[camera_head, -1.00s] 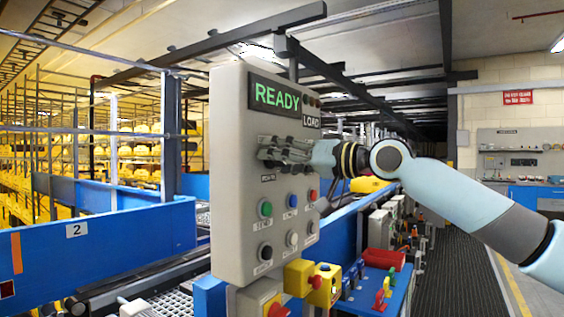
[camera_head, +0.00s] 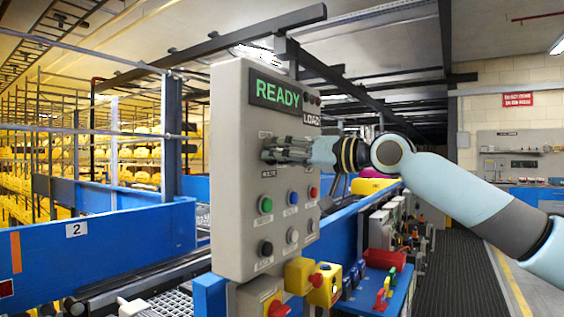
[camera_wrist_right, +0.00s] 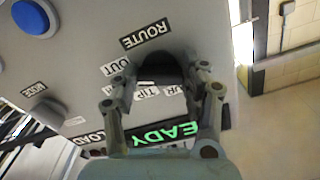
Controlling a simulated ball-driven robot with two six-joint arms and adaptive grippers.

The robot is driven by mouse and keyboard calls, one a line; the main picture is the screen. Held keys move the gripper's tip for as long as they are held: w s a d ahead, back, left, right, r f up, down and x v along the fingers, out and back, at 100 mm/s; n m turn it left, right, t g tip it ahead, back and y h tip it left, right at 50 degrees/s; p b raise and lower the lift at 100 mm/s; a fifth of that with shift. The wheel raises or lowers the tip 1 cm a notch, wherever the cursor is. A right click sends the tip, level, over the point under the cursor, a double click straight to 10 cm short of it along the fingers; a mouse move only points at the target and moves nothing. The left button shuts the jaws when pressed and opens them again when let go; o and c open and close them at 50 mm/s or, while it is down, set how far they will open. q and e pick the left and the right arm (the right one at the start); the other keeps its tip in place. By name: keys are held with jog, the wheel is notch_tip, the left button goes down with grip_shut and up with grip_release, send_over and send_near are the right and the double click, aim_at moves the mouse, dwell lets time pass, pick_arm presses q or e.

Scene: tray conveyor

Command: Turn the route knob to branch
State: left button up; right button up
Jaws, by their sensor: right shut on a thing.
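The grey control panel (camera_head: 235,210) stands in the middle of the head view, with a green READY display (camera_head: 275,95) at its top. My right gripper (camera_head: 272,150) reaches it from the right. In the right wrist view the dark route knob (camera_wrist_right: 160,68) sits between the two fingers of my right gripper (camera_wrist_right: 163,82), which are shut on it. The ROUTE label (camera_wrist_right: 146,35) and small position labels lie around it, partly covered by the fingers. Which label the knob points to cannot be told. My left gripper is not in view.
Green (camera_head: 265,205), blue (camera_head: 292,198) and red (camera_head: 313,192) buttons sit below the gripper. A mode knob (camera_wrist_right: 43,112) is near in the wrist view. The aisle (camera_head: 455,270) at right is clear.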

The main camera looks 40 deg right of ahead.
aim_at(271, 107)
jog(key=shift+n+b, duration=1.7)
jog(key=shift+n, duration=1.3)
jog(key=o, duration=1.2)
jog(key=shift+c, duration=0.2)
notch_tip(271, 107, up, 10)
jog(key=shift+f, duration=0.1)
